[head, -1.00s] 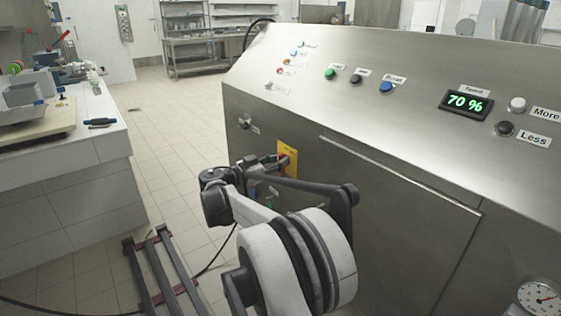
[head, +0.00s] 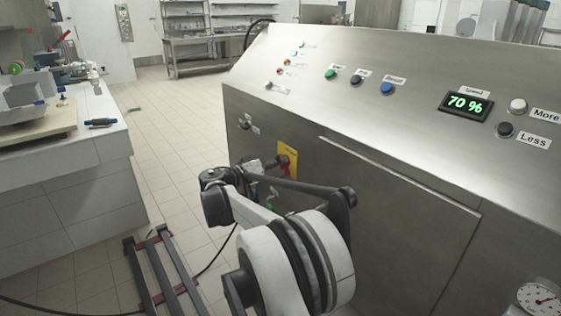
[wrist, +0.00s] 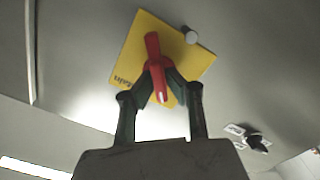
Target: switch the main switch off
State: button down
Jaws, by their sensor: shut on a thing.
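The main switch has a red handle (wrist: 152,48) on a yellow plate (wrist: 195,62), seen in the wrist view. The yellow plate (head: 288,154) also shows on the front of the steel cabinet in the head view. My gripper (wrist: 159,80) is shut on the red handle, one finger on each side. The handle lies at a slant to the plate's edges. In the head view my gripper (head: 279,161) reaches the plate from the left and hides the handle's grip.
A dark knob (head: 244,123) sits on the cabinet front, left of the plate. The sloped panel above carries buttons and a speed display (head: 466,105) reading 70 %.

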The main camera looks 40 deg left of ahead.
jog(key=n, duration=0.5)
jog(key=shift+f+n, duration=0.1)
jog(key=shift+n, duration=0.2)
jog(key=shift+a+f+n, duration=0.1)
jog(key=shift+n, duration=2.1)
jog(key=c, duration=1.8)
grip_release()
jog(key=v, duration=1.2)
